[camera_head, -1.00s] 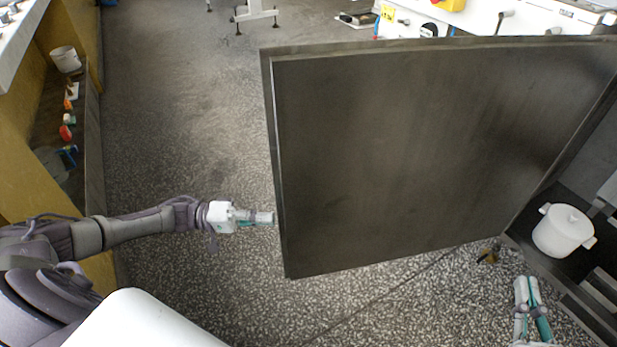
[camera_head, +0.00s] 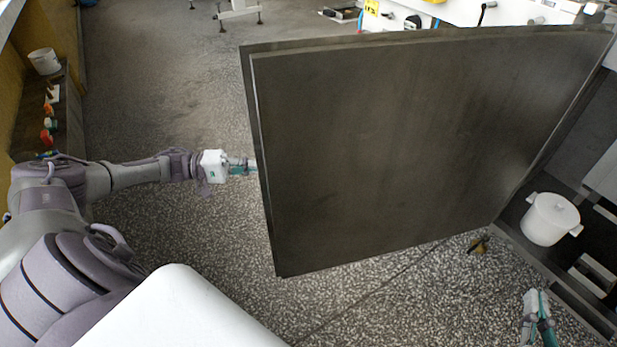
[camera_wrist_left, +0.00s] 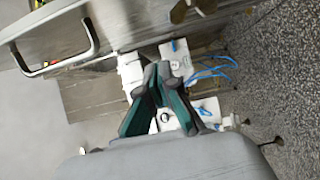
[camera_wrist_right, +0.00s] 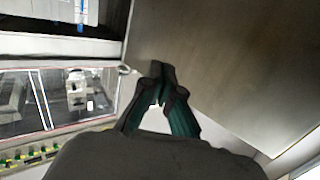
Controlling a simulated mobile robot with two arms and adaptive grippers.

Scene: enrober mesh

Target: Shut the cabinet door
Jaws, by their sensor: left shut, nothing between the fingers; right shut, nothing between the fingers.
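The cabinet door (camera_head: 400,150) is a large dark metal panel. It stands wide open, reaching from the cabinet at the right across the middle of the head view. My left gripper (camera_head: 252,167) is shut and empty at the door's free left edge; its tips end at that edge, and I cannot tell if they touch or pass behind it. It also shows shut in the left wrist view (camera_wrist_left: 155,78). My right gripper (camera_head: 538,298) is shut and empty at the lower right, apart from the door. It also shows in the right wrist view (camera_wrist_right: 161,75).
A white lidded pot (camera_head: 550,218) stands on the cabinet's dark bottom. A small brass-coloured piece (camera_head: 479,245) is near the door's lower right. A yellow-walled shelf with a white bucket (camera_head: 44,61) stands at the left. Speckled floor (camera_head: 180,235) left of the door is clear.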

